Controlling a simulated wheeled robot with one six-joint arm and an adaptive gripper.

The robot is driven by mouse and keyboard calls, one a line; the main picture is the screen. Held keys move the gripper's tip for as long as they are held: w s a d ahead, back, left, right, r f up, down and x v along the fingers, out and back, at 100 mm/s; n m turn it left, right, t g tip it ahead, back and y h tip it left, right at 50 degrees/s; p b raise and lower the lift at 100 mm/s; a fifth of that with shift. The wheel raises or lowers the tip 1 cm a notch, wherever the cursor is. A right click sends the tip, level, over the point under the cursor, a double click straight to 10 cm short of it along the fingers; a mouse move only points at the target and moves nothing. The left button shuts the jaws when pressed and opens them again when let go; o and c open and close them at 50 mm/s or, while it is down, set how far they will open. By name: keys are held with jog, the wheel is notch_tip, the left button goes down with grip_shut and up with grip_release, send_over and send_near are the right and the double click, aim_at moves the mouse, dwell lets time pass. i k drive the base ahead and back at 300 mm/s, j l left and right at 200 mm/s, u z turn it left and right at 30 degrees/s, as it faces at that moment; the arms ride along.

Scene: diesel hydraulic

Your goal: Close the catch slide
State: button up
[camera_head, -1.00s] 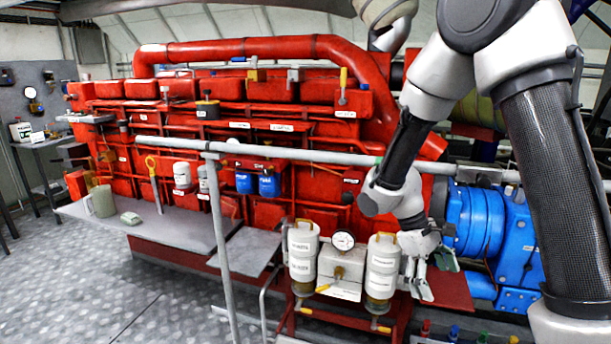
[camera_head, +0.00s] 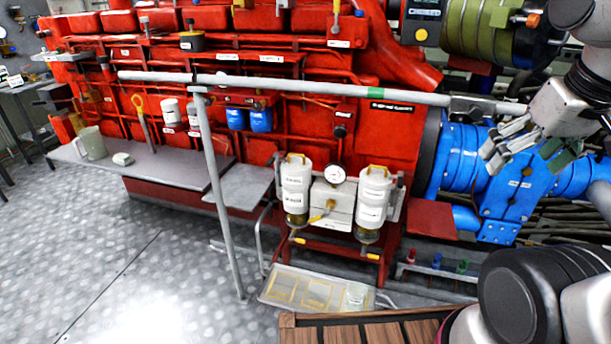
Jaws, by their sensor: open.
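A grey horizontal rail (camera_head: 300,84) crosses in front of the red engine, with a green band (camera_head: 375,94) around it. At its right end sits a small grey metal fitting (camera_head: 478,106), which looks like the catch; I cannot tell the slide's exact position. My gripper (camera_head: 522,150) is open and empty, just right of and below this fitting, in front of the blue housing. Its fingers point down and left. I see no contact between it and the fitting.
The blue housing (camera_head: 512,200) is behind my gripper. Two white canisters (camera_head: 372,200) flank a gauge (camera_head: 335,174) below the rail. A rail post (camera_head: 216,190) stands left. A wooden slatted surface (camera_head: 365,333) is at the front. The floor at left is clear.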

aim_at(293, 289)
jog(key=k+l+u, duration=0.1)
jog(key=l+u, duration=0.2)
jog(key=k+l+u, duration=0.1)
jog(key=l+u, duration=0.2)
jog(key=k+l+u, duration=0.15)
jog(key=l+u, duration=0.15)
jog(key=i+j+z, duration=0.1)
jog(key=i+z, duration=0.2)
jog(key=i, duration=0.15)
